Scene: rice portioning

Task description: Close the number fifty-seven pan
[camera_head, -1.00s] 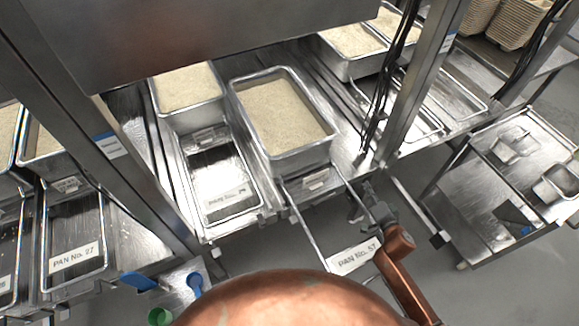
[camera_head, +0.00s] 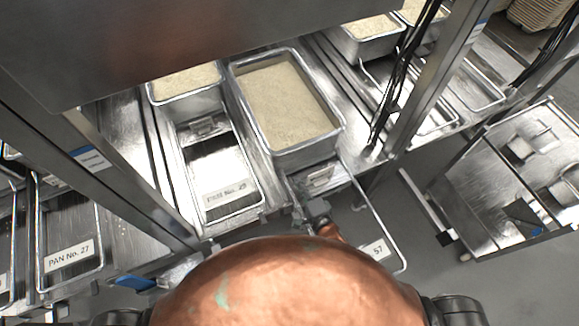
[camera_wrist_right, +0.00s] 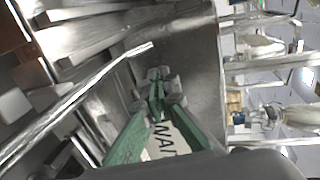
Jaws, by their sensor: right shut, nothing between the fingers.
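The number fifty-seven pan (camera_head: 290,110), a deep metal pan full of rice, sits on its rails right of centre in the head view. Its wire frame (camera_head: 384,222) sticks out toward me, over the floor. The label (camera_head: 377,250) on the frame shows "57"; the rest is hidden behind my body and arm. My right gripper (camera_head: 312,208) is just in front of the pan's near wall, within the frame. In the right wrist view its green fingers (camera_wrist_right: 159,88) are together and empty, with a white label (camera_wrist_right: 168,138) behind them. My left gripper is not in view.
The number 29 pan (camera_head: 190,85) stands to the left with its labelled frame (camera_head: 222,180). The frame of pan 27 (camera_head: 68,262) is farther left. A steel post (camera_head: 440,85) with black cables rises on the right, beside a metal cart (camera_head: 500,170).

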